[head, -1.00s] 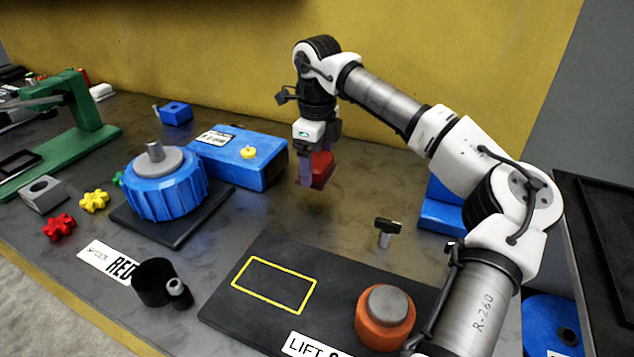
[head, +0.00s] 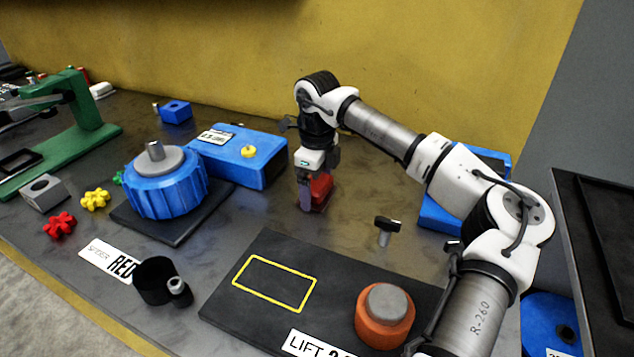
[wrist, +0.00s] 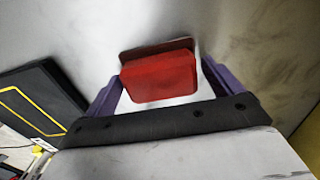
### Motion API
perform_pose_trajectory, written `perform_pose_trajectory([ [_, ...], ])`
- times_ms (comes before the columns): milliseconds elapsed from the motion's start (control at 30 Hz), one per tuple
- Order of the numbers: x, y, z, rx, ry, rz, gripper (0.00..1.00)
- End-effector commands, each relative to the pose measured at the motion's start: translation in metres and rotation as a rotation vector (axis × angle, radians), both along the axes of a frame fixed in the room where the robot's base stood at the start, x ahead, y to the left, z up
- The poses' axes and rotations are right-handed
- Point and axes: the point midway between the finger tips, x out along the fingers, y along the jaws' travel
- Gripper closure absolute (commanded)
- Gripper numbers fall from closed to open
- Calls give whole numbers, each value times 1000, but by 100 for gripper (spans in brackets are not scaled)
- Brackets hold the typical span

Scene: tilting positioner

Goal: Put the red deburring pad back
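The red deburring pad (head: 321,188) is a red block with a darker red-brown plate along one side. It sits between the purple fingers of my gripper (head: 313,195), which is shut on it. In the wrist view the pad (wrist: 158,78) fills the space between the fingertips of my gripper (wrist: 163,72). The pad is low over bare bench, behind the black board and right of the long blue block. I cannot tell whether its underside touches the bench.
A black board (head: 228,309) with a yellow outlined rectangle bears an orange cylinder (head: 370,331). A small black-topped post (head: 385,233) stands right of the pad. A blue ribbed positioner (head: 165,190) and long blue block (head: 262,176) are left. A yellow wall (head: 220,60) rises behind.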

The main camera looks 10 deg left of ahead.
Motion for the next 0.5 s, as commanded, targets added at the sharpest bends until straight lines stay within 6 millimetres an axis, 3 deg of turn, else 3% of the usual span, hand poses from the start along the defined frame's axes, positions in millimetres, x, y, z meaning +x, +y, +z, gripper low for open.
perform_pose_trajectory([
  [300,0,0,2,0,0,0,0],
  [500,1,0,24,-1,-4,-1,0],
])
